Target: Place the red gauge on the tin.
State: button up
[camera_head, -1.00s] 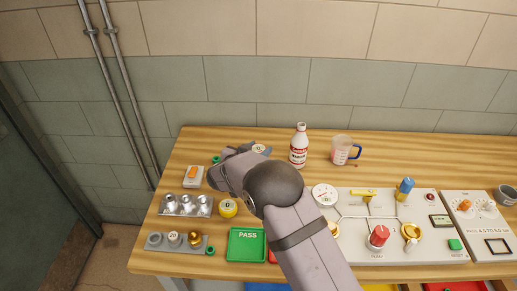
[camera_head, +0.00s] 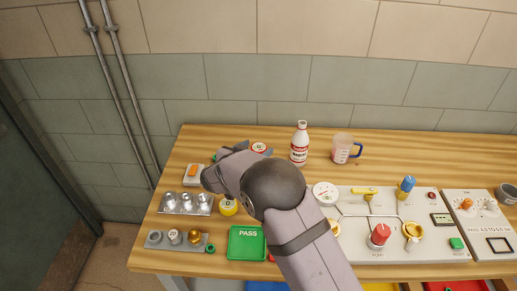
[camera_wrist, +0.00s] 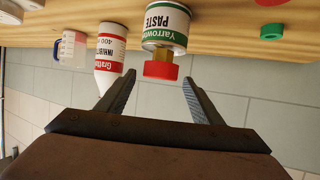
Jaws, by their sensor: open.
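The red gauge (camera_wrist: 160,70) with its brass stem sits on top of the white and green paste tin (camera_wrist: 165,30), which appears inverted in the wrist view. In the head view the gauge's pale face with a red rim (camera_head: 260,147) shows beyond my gripper; the tin below it is mostly hidden there. My gripper (camera_wrist: 159,77) is open, its fingertips on either side of the gauge with gaps visible. In the head view my gripper (camera_head: 231,150) is partly hidden by my own wrist.
A white and red bottle (camera_head: 299,146) and a measuring jug (camera_head: 342,149) stand right of the tin. A green ring (camera_wrist: 270,26) lies on the tin's other side. A yellow gauge (camera_head: 228,207), green PASS tray (camera_head: 246,257) and valve panel (camera_head: 350,250) lie nearer.

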jog(key=b+v, duration=0.1)
jog(key=v, duration=0.8)
jog(key=shift+s, duration=0.15)
